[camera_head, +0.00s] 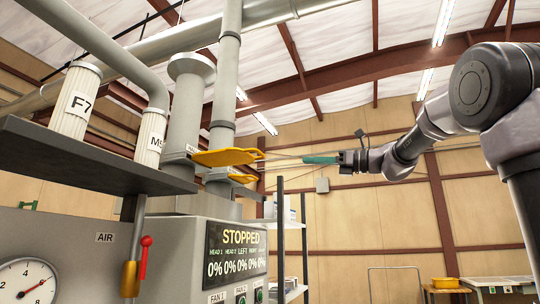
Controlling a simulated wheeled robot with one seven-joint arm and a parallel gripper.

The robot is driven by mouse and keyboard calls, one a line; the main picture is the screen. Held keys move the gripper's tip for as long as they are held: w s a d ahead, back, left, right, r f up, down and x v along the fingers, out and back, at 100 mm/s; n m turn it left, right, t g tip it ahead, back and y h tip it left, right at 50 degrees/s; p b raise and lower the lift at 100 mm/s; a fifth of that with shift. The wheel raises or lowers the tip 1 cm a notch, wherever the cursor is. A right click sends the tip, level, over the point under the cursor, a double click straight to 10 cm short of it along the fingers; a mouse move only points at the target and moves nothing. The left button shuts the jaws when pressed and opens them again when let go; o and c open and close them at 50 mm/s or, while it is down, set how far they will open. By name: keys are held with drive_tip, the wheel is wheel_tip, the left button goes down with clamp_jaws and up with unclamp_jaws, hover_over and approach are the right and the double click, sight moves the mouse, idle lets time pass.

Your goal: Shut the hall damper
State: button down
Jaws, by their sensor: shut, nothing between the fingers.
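Two yellow damper plates stick out to the right from the vertical grey ducts: a larger upper plate (226,157) and a smaller one (243,179) below and behind it. A small white label (191,149) sits by the upper plate, too small to read, so I cannot tell which is the hall damper. My gripper (309,160) reaches in from the right, level with the upper plate. Its teal fingers are shut, with nothing seen between them. It appears apart from the plates, though the depth of the gap is hard to judge.
A grey machine with a "STOPPED" display (238,237) stands below the ducts. A dark shelf (90,160) carries white canisters at left. A red-handled air valve (144,258) and a gauge (28,283) are lower left. A shelving rack (281,240) stands behind the machine.

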drive_tip(key=r, duration=0.1)
approach(228, 158)
drive_tip(key=shift+y, duration=0.4)
drive_tip(key=d, duration=0.1)
drive_tip(key=s+d, duration=0.1)
drive_tip(key=d, duration=0.1)
drive_tip(key=d+r, duration=0.1)
drive_tip(key=d, duration=0.1)
drive_tip(key=shift+s+d, duration=0.15)
drive_tip(key=shift+d, duration=0.05)
drive_tip(key=shift+a, duration=0.1)
drive_tip(key=f+x, duration=0.1)
drive_tip(key=x, duration=0.4)
drive_tip(key=f+x, duration=0.1)
drive_tip(key=x, duration=0.4)
drive_tip(key=f+x, duration=0.1)
drive_tip(key=x, duration=0.3)
drive_tip(key=shift+w+a+r, duration=0.1)
drive_tip(key=shift+w+a, duration=0.1)
drive_tip(key=shift+a, duration=0.45)
drive_tip(key=shift+r, duration=0.15)
